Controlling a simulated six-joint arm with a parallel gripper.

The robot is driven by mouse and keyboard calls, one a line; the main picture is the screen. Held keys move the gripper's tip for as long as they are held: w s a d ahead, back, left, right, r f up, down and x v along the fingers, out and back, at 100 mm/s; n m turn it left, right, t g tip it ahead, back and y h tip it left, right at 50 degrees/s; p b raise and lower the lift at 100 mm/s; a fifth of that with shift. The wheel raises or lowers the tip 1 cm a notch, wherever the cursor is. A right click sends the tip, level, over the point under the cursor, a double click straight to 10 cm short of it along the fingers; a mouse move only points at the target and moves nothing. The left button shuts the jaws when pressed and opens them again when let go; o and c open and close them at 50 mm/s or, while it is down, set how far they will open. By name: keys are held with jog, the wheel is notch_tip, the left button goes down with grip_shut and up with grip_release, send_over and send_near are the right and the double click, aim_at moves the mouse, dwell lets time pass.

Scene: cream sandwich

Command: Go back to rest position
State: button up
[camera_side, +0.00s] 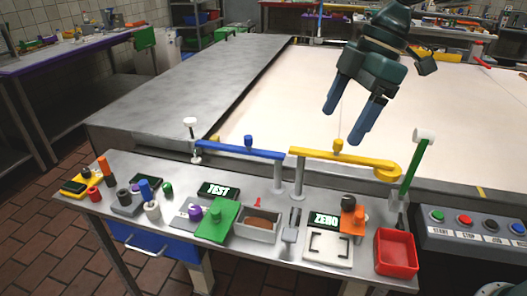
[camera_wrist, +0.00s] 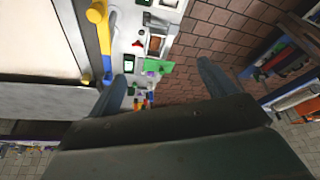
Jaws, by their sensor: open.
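My gripper (camera_side: 356,112) is in the upper right of the side view, raised well above the bench and the white surface behind it. Its two blue fingers point down and stand apart, with nothing between them. In the wrist view the fingers of my gripper (camera_wrist: 160,85) are spread wide on either side, and the bench with its small items lies far below. A brown item (camera_side: 262,222) lies in a grey tray (camera_side: 243,233) on the bench. My gripper touches nothing.
The metal bench (camera_side: 150,230) carries a green block (camera_side: 217,222), a red bin (camera_side: 396,254) and a white scale-like plate (camera_side: 328,248). Blue (camera_side: 240,150) and yellow (camera_side: 345,158) rails on posts run along its back edge. A button panel (camera_side: 475,222) is at right. Air around my gripper is clear.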

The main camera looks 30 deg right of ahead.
jog(key=s+d+f+m+t+h, duration=0.2)
jog(key=s+d+m, duration=0.5)
jog(key=s, duration=0.2)
jog(key=s+d+f+m+t+h, duration=0.1)
jog(key=s+d+f+m+t, duration=0.1)
jog(key=s+d+m, duration=0.5)
jog(key=s+d, duration=0.1)
jog(key=s, duration=0.2)
jog(key=shift+f+h, duration=0.2)
jog(key=shift+h, duration=0.2)
jog(key=shift+c, duration=0.2)
